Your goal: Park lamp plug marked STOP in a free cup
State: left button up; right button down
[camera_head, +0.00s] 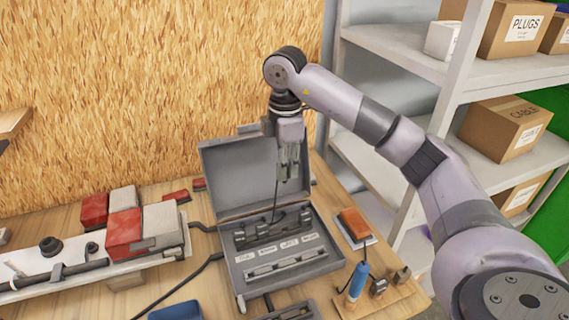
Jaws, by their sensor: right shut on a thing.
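My right gripper (289,168) points down in front of the raised lid of the grey case (238,268). It is shut on a small plug, mostly hidden between the fingers; its marking cannot be read. A thin dark cable (276,198) runs from the gripper down into the case. Inside the case is a dark holder row (272,229) above a strip of white labels (280,248), too small to read surely. I cannot tell which cups are free. My left gripper is out of view.
A bar with red and white lamps (124,228) lies left of the case. A sponge-like orange block (355,224) and a blue-handled tool (357,282) are right of it. A blue tray (176,311) is at the front. Shelves with boxes (515,28) stand right.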

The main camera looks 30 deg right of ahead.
jog(key=s+a+f+b, duration=0.2)
jog(key=s+f+b, duration=0.6)
jog(key=f, duration=0.3)
jog(key=shift+s+f+b, duration=0.35)
jog(key=shift+s, duration=0.35)
jog(key=shift+a, duration=0.1)
jog(key=shift+f+b, duration=1.35)
jog(key=shift+f, duration=0.45)
jog(key=shift+f+b, duration=0.35)
jog(key=shift+f, duration=0.1)
jog(key=shift+f, duration=0.1)
jog(key=shift+f+b, duration=0.4)
jog(key=shift+f, duration=0.05)
